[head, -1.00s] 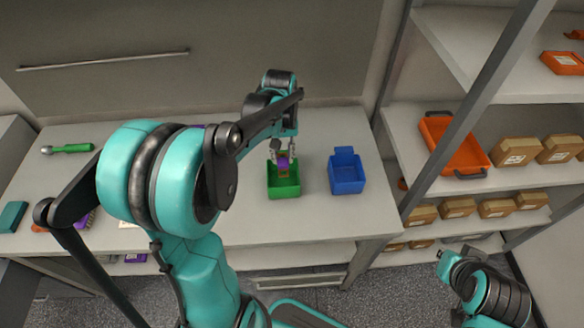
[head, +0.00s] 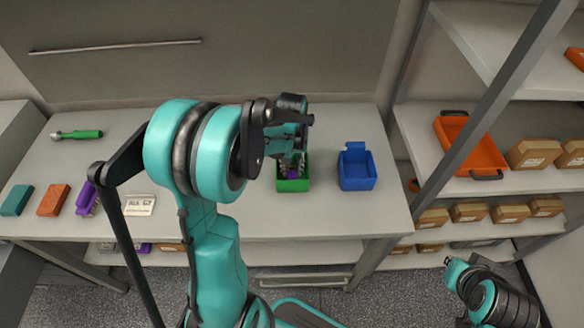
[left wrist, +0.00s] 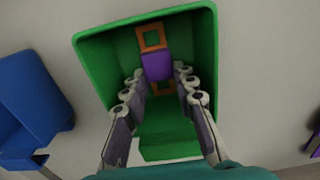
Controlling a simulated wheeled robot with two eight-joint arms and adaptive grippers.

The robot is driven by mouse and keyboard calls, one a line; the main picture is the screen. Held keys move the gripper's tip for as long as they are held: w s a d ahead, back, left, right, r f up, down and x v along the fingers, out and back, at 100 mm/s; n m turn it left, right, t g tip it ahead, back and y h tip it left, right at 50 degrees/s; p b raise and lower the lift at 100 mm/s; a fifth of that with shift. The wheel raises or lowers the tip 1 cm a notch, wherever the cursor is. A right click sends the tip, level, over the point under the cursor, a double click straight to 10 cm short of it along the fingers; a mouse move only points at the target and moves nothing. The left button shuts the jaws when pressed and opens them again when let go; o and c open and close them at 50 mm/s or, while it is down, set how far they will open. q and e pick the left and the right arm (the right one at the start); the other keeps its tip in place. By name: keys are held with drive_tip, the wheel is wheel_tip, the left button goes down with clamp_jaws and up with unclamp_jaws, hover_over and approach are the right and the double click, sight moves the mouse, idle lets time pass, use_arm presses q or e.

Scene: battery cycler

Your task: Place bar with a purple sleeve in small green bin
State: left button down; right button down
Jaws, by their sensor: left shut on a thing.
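The small green bin (head: 293,185) stands on the table; in the left wrist view its interior (left wrist: 102,52) faces me. The bar with a purple sleeve shows in the left wrist view (left wrist: 157,66), with orange open-square ends on either side of the sleeve. It is inside the bin's outline; whether it touches the floor I cannot tell. My left gripper (head: 292,162) is over the bin, its fingers (left wrist: 158,92) reaching down into it, shut on the bar. In the head view my gripper hides much of the bar. My right arm (head: 455,268) is at the lower right, its jaws unclear.
A blue bin (head: 357,172) stands right of the green one. A green-handled tool (head: 78,134), teal block (head: 16,200), orange block (head: 53,200), purple item (head: 87,199) and white card (head: 139,205) lie left. A shelf with an orange tray (head: 468,150) and boxes is right.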

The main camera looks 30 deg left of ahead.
sight(292, 171)
use_arm(q)
drive_tip(key=c, duration=1.5)
unclamp_jaws()
drive_tip(key=shift+f, duration=0.15)
drive_tip(key=shift+r, duration=0.4)
wheel_tip(292, 171, up, 11)
drive_tip(key=p, duration=0.4)
drive_tip(key=s+d+r+m+t, duration=0.1)
drive_tip(key=s+d+m+t, duration=0.1)
drive_tip(key=s+d, duration=0.1)
drive_tip(key=s+d+r+m+t, duration=0.1)
drive_tip(key=s+d+m+t, duration=0.1)
drive_tip(key=s+d, duration=0.2)
drive_tip(key=s+d+r+m+t, duration=0.2)
drive_tip(key=s+d+t, duration=0.1)
drive_tip(key=s+d, duration=0.1)
drive_tip(key=shift+s+d, duration=0.15)
drive_tip(key=shift+s, duration=0.45)
